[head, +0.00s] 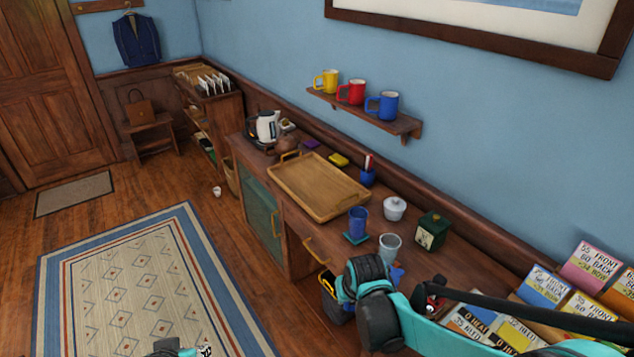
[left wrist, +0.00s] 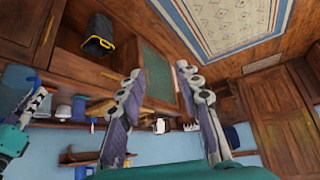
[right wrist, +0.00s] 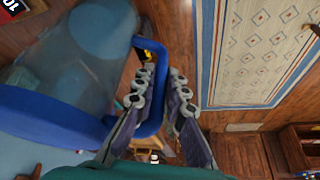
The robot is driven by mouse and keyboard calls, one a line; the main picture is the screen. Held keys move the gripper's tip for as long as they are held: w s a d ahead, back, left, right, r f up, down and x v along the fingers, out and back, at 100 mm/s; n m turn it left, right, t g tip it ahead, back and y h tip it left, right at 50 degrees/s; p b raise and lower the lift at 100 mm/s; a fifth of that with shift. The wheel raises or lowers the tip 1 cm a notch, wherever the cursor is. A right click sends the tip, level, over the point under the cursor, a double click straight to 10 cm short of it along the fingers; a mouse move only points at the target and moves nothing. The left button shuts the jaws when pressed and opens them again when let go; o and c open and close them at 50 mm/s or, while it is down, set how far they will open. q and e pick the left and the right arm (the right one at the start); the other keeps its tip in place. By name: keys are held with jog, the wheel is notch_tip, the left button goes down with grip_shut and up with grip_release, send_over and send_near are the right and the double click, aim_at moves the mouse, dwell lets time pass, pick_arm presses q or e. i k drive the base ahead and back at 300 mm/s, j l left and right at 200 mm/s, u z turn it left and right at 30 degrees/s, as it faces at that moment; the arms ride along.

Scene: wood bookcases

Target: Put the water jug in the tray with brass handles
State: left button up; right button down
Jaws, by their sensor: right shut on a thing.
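The water jug (right wrist: 70,75) fills the left of the right wrist view, with a clear body, a blue rim and a blue handle. My right gripper (right wrist: 162,75) is shut on that handle. In the head view my right arm hides most of that area; a small blue patch shows beside it, and I cannot tell whether it is the jug. The wooden tray with brass handles (head: 318,187) lies on the long cabinet top, farther along than my right arm, and its floor looks empty. My left gripper (left wrist: 160,72) is open and empty, away from the jug.
Near the tray are a blue tumbler (head: 358,222), a pen cup (head: 367,177), a white lidded bowl (head: 394,208), a clear glass (head: 390,246) and a dark green box (head: 432,231). A white kettle (head: 267,126) stands beyond. A mug shelf (head: 365,113) hangs above.

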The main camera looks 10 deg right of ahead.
aim_at(299, 172)
jog(key=i+j+z, duration=0.1)
jog(key=i+j, duration=0.2)
jog(key=i+j+z, duration=0.1)
jog(key=i+j, duration=0.15)
jog(key=i+j+z, duration=0.15)
jog(key=i+j, duration=0.15)
jog(key=j, duration=0.2)
jog(key=i+j+z, duration=0.1)
jog(key=i+j, duration=0.15)
jog(key=j, duration=0.15)
jog(key=i+j+z, duration=0.1)
jog(key=j, duration=0.3)
jog(key=i, duration=0.15)
